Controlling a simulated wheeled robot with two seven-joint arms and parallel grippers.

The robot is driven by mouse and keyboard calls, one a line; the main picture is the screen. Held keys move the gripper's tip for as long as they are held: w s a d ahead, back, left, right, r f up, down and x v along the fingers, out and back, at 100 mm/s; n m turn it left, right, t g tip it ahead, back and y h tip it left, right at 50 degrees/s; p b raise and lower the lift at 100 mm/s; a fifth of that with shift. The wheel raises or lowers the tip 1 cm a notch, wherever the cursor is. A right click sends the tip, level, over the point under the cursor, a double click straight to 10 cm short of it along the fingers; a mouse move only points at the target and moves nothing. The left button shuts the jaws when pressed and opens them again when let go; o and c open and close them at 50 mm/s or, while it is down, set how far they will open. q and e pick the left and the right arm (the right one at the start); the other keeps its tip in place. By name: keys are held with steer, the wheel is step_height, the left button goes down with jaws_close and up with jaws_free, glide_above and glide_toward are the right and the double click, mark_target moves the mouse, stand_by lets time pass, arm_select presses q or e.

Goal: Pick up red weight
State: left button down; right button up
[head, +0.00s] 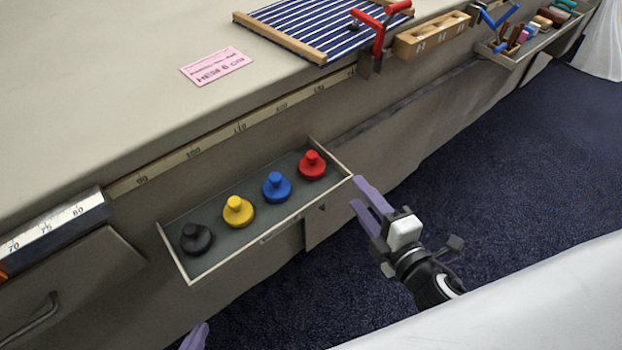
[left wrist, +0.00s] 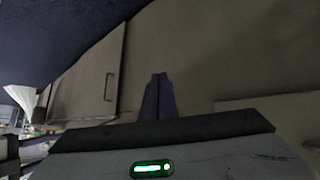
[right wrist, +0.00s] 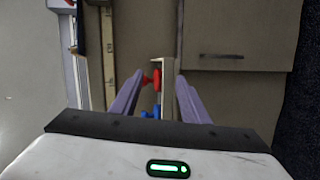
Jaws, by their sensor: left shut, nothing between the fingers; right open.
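The red weight (head: 312,165) stands upright in an open drawer (head: 285,222), at its right end, beside a blue weight (head: 277,187). A yellow weight (head: 238,211) and a black weight (head: 196,238) stand further left. My right gripper (head: 362,193) is open and empty, just right of the drawer's right end. In the right wrist view, the red weight (right wrist: 155,78) shows between the open fingers (right wrist: 155,97), further ahead. My left gripper (head: 195,338) barely shows at the bottom edge of the head view. In the left wrist view its fingers (left wrist: 158,97) are together and empty.
The table's front edge carries a ruler strip (head: 235,132) above the drawer. Another drawer of coloured items (head: 545,32) is open at the far right. Dark carpet lies right of my right gripper.

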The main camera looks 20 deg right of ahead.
mark_target(316, 158)
steer(key=w+a+n+y+b, duration=0.1)
steer(key=n+b, duration=0.1)
steer(key=n, duration=0.5)
steer(key=w+a+n+t+y+b, duration=0.1)
steer(key=n+y+b, duration=0.1)
steer(key=n, duration=0.5)
steer(key=w+a+n+y+b, duration=0.1)
steer(key=w+n+b, duration=0.1)
steer(key=n, duration=0.5)
steer(key=shift+a+r+n+y+b, duration=0.1)
steer(key=shift+r+n+y+b, duration=0.25)
steer(key=shift+b, duration=0.45)
steer(key=p+x, duration=0.1)
steer(key=x, duration=0.2)
steer(key=shift+w+a+r, duration=0.1)
steer(key=shift+w+r, duration=0.05)
steer(key=shift+w, duration=0.2)
steer(key=shift+r+x, duration=0.15)
steer(key=shift+x, duration=1.4)
steer(key=shift+r+x, duration=0.15)
steer(key=shift+x, duration=1.4)
steer(key=shift+w+d, duration=0.1)
steer(key=shift+d, duration=0.15)
steer(key=shift+c, duration=0.3)
jaws_close()
steer(key=shift+r, duration=0.1)
